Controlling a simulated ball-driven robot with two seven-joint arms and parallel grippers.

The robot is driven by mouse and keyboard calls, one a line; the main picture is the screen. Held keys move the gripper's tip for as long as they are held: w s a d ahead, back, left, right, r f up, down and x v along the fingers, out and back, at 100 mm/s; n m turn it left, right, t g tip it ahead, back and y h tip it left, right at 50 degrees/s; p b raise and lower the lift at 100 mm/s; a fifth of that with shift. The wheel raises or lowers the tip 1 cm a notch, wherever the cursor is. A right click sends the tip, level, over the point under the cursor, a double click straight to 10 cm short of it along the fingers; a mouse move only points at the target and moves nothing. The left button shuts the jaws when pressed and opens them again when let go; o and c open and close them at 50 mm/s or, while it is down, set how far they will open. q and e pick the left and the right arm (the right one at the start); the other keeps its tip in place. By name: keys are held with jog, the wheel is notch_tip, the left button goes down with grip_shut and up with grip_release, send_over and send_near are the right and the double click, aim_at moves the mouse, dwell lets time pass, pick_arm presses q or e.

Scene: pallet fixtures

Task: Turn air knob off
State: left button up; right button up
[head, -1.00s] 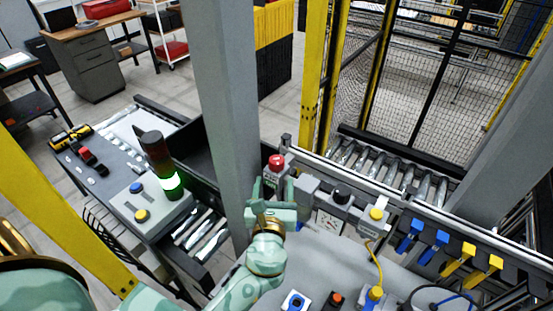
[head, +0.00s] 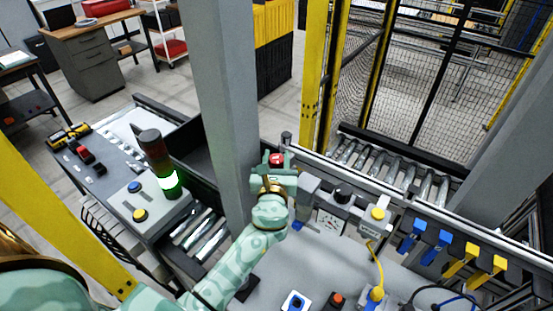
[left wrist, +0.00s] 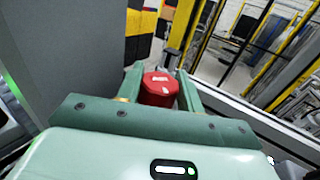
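The red air knob (head: 277,160) stands on a grey block on the rail by the grey post. My left gripper (head: 276,173) is at the knob, its arm reaching up from below and hiding part of the block. In the left wrist view the red knob (left wrist: 159,88) sits between the two green fingers of the left gripper (left wrist: 158,75), one on each side. The fingers are spread wide; whether either touches the knob is hard to tell. My right gripper is not in view.
The grey post (head: 228,100) rises close on the left of the gripper. A black knob (head: 342,195) and a yellow button (head: 378,213) lie right along the rail. A lit signal tower (head: 158,165) stands on the left panel. Blue and yellow levers (head: 440,245) are at right.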

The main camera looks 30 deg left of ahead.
pick_arm(q)
jog(key=shift+r+m+t+h+p, duration=0.2)
jog(key=shift+m+t+h+p, duration=0.2)
jog(key=shift+m+h+p, duration=0.5)
jog(key=shift+a+m+h, duration=0.1)
jog(key=shift+m+h, duration=0.3)
jog(key=shift+h, duration=0.5)
jog(key=h, duration=0.1)
jog(key=m+h, duration=0.1)
jog(key=shift+f+m+t+h, duration=0.25)
jog(key=shift+m+t+h, duration=0.05)
jog(key=shift+h, duration=0.5)
jog(key=o, duration=1)
jog(key=shift+s, duration=0.1)
